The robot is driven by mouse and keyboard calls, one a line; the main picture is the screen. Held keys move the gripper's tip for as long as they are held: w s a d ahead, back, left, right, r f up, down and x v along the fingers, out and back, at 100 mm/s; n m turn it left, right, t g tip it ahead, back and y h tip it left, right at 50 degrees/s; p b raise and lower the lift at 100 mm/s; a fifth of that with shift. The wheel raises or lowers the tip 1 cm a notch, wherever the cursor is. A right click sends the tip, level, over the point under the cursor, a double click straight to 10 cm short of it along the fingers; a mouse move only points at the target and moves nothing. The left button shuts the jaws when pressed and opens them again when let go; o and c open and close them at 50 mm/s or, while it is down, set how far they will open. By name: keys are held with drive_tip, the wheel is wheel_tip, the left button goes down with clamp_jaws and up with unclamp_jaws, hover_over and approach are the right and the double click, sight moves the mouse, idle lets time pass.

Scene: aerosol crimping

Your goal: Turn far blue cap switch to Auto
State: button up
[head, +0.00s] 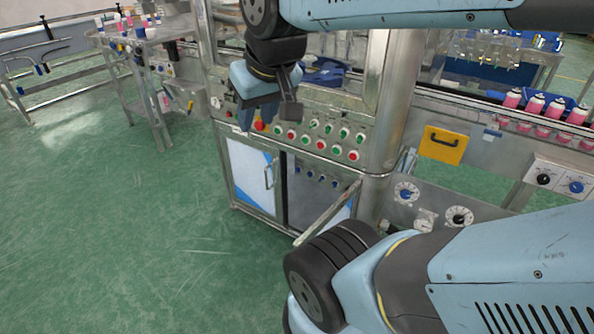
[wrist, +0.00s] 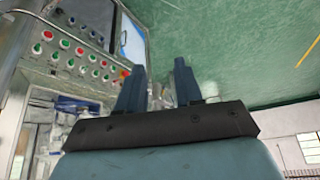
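My gripper (head: 268,112) is high in front of the left end of the button panel in the head view. In the wrist view its two dark blue fingers (wrist: 158,75) stand apart with nothing between them. A blue-capped knob (head: 406,192) is on a white dial on the lower machine front. Another blue-capped knob (head: 576,187) is on a white plate at the far right. Small blue switches (head: 310,174) sit in a row in the dark cabinet opening. I cannot tell which is the far one, and their settings are too small to read. My gripper is apart from all of them.
The button panel (head: 318,124) has red and green buttons and also shows in the wrist view (wrist: 75,50). Black knobs (head: 459,216) and a yellow plate with a handle (head: 443,145) are near the knobs. An open cabinet door (head: 328,213) juts out. Green floor is clear at left.

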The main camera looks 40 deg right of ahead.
sight(321, 179)
drive_tip(key=shift+w+d, duration=0.1)
drive_tip(key=shift+w, duration=0.15)
drive_tip(key=w+d+f+g+h, duration=0.9)
drive_tip(key=w+d+f+h, duration=0.3)
drive_tip(key=w+d+f, duration=1.35)
drive_tip(key=w+d+f+n+t+h, duration=0.2)
drive_tip(key=d+f+n+t, duration=0.15)
drive_tip(key=f, duration=0.95)
drive_tip(key=w+d+f+n+t+h, duration=0.1)
drive_tip(key=d+f+n+t, duration=0.3)
drive_tip(key=f, duration=0.9)
drive_tip(key=w+d+f+n+t+h, duration=0.1)
drive_tip(key=w+f+n+t+h, duration=0.15)
drive_tip(key=f+n, duration=0.7)
drive_tip(key=w+d+f+m, duration=0.1)
drive_tip(key=w+d, duration=0.1)
drive_tip(key=d, duration=0.4)
drive_tip(key=w+d+f+m, duration=0.2)
drive_tip(key=d, duration=0.4)
drive_tip(key=shift+w+d+m+y, duration=0.2)
drive_tip(key=shift+d+m+y, duration=0.1)
drive_tip(key=shift+d+y, duration=0.15)
drive_tip(key=shift+a, duration=0.1)
